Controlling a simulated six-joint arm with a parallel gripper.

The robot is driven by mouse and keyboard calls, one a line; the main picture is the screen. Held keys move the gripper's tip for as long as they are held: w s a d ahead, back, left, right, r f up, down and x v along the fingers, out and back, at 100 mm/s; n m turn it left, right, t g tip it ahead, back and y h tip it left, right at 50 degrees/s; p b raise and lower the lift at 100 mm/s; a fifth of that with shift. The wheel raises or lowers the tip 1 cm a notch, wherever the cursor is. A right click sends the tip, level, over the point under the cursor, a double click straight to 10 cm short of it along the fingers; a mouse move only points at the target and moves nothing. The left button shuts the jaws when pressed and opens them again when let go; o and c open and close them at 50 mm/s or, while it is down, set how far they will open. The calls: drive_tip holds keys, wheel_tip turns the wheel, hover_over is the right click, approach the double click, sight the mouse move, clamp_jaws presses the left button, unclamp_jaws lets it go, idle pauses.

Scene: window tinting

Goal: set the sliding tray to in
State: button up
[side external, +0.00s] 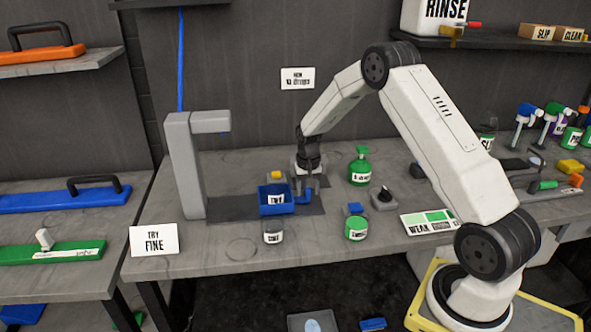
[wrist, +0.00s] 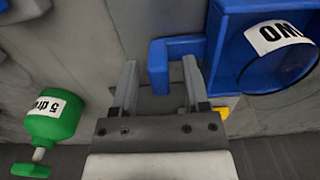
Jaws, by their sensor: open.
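The sliding tray is a blue open box (side external: 268,209) with a white label. It sits on a dark strip (side external: 232,208) on the bench, to the right of a grey post with an overhanging head (side external: 187,165). A blue L-shaped handle (side external: 303,197) sticks out from its right side. My gripper (side external: 307,188) is down at this handle. In the wrist view the tray (wrist: 228,50) is at upper right, and my open gripper (wrist: 160,70) has a finger on each side of the handle (wrist: 158,68). I cannot tell whether the fingers touch it.
A small labelled jar (side external: 273,232) and a green-labelled jar (side external: 355,230) stand in front. The dark strip left of the tray, toward the post, is clear.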

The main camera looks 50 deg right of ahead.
drive_tip(key=shift+f, duration=0.25)
clamp_jaws()
idle(1.4)
